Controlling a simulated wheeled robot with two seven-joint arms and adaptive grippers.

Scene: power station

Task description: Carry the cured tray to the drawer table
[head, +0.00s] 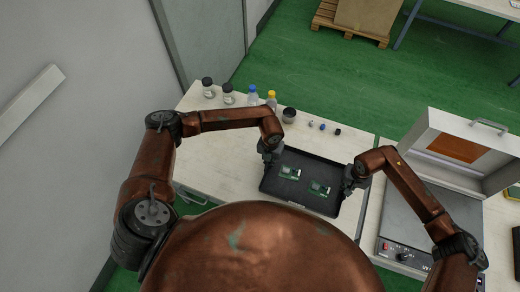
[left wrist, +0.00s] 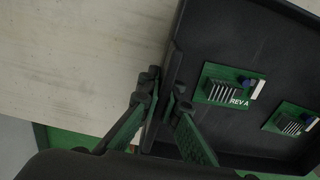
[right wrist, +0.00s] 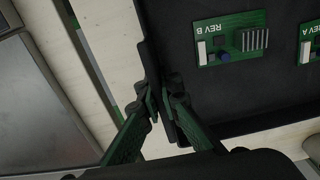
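The black tray (head: 303,165) with two green circuit boards (head: 290,173) (head: 319,188) is over the front right part of the white table with a drawer handle (head: 228,180). I cannot tell if it touches the tabletop. My left gripper (head: 270,157) is at the tray's left wall; in the left wrist view its fingers (left wrist: 166,92) close on that wall, beside the "REV A" board (left wrist: 228,87). My right gripper (head: 349,187) is at the right wall; in the right wrist view its fingers (right wrist: 163,95) close on it, near the "REV B" board (right wrist: 230,38).
Several bottles and jars (head: 228,94) and small parts (head: 322,127) line the table's back edge. The left tabletop is clear. A pallet with a box (head: 365,15) is behind.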

